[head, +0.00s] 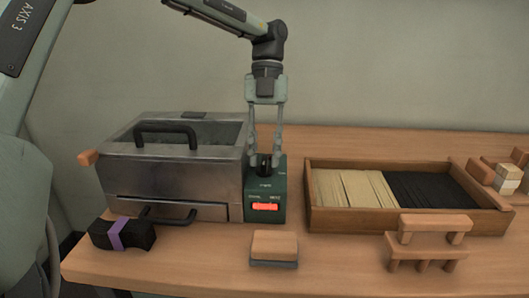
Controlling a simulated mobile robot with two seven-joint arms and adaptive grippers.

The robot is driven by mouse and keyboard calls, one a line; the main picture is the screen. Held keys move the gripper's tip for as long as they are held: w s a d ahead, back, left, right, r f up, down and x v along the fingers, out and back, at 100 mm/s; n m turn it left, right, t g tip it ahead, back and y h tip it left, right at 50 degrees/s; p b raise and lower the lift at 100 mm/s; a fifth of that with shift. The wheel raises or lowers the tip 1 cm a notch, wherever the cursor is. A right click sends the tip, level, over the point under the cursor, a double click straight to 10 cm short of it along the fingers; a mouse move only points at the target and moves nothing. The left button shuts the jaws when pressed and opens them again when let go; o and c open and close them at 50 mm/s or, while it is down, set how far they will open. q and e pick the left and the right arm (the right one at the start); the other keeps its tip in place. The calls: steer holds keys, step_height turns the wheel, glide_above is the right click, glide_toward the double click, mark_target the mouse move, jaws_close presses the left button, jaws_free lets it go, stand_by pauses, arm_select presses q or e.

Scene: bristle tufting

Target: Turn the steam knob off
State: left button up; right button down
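The steam knob (264,169) is a small dark knob on top of a green control box (281,187), at the right side of a metal steam box (177,172). The control box has a lit orange-red panel on its front. My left gripper (265,160) points straight down over the control box, with its fingertips at the knob, one on each side. The fingertips partly hide the knob, and I cannot tell whether they press on it or which way it is turned. My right gripper is out of view.
A wooden tray (311,199) with pale and black bristles stands to the right. A wood-topped block (274,245), a black bundle with a purple band (121,233) and small wooden stands (427,254) lie in front. The steam box has a raised black handle (166,129).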

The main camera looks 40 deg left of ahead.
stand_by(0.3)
arm_select(q)
steer(key=v, duration=0.8)
steer(key=shift+f, duration=0.1)
stand_by(0.5)
